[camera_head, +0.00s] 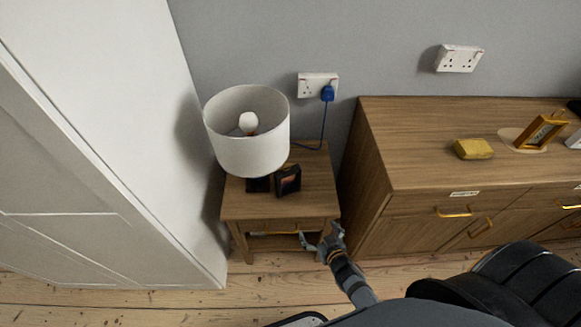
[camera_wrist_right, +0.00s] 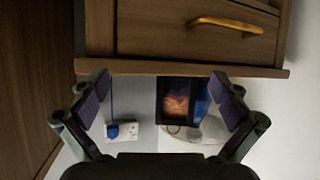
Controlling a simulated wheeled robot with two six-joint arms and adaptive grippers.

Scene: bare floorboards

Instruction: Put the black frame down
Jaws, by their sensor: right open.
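The black frame (camera_head: 288,181) stands upright, leaning slightly, on top of the small wooden nightstand (camera_head: 310,199), just right of the lamp. It holds a dark picture with an orange glow. My right gripper (camera_head: 321,236) is open and empty, in front of the nightstand near its front right corner, apart from the frame. The right wrist view is upside down. There the frame (camera_wrist_right: 177,104) shows beyond and between the open fingers (camera_wrist_right: 160,88), hanging from the nightstand's front edge in the picture. My left gripper is not in view.
A lamp with a white shade (camera_head: 250,150) stands beside the frame. A blue plug (camera_head: 327,93) with its cord is behind. A wooden sideboard (camera_head: 400,160) at right bears a yellow block (camera_head: 473,149) and a gold frame (camera_head: 541,132). A white door (camera_head: 90,150) is at left.

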